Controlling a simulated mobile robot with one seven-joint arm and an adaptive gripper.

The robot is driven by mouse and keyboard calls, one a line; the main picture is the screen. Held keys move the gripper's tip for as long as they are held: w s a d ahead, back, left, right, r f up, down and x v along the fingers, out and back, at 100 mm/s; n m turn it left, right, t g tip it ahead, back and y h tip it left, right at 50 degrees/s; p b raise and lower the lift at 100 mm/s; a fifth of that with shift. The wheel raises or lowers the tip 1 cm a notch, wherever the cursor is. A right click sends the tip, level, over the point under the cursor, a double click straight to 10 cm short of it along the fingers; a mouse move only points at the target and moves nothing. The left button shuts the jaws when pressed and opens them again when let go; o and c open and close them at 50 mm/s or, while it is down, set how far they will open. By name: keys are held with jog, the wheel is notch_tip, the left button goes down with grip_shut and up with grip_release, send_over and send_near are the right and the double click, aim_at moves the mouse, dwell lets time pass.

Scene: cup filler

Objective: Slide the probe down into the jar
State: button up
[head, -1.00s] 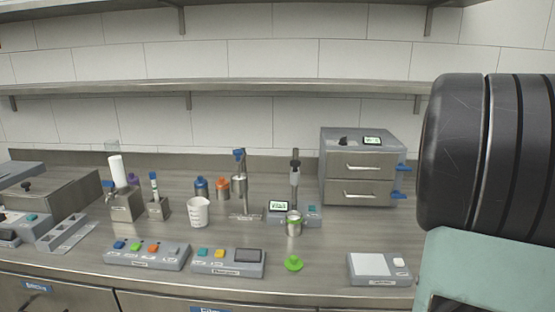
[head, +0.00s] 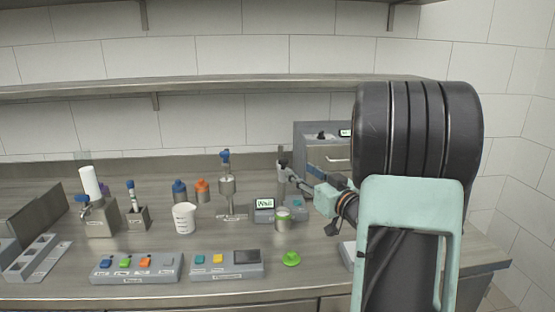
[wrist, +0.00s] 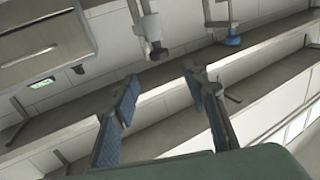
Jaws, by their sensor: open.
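The probe (head: 282,171) stands upright over the small metal jar (head: 282,219) in the head view. The probe's upper end seems to be above the jar, and how far its lower end reaches is not clear. My gripper (head: 290,176) is beside the probe's upper part, coming from the right. In the wrist view, which is upside down, my gripper (wrist: 161,76) is open with nothing between its fingers. The probe (wrist: 147,24) with its dark cap lies beyond the fingertips, apart from them. The jar is not in the wrist view.
A small lit display unit (head: 263,204) stands left of the jar. A green lid (head: 291,259) lies in front. A blue-topped dispenser (head: 226,184) and white cup (head: 185,218) stand left. A drawer cabinet (head: 310,142) is behind my arm; a shelf (head: 200,87) runs above.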

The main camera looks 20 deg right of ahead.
aim_at(286, 161)
jog(key=w, duration=0.7)
jog(key=w+a, duration=0.1)
jog(key=w, duration=0.2)
jog(key=shift+w+a+p, duration=0.1)
jog(key=shift+w+p, duration=0.2)
jog(key=shift+w, duration=0.05)
jog(key=shift+c, duration=0.2)
grip_shut()
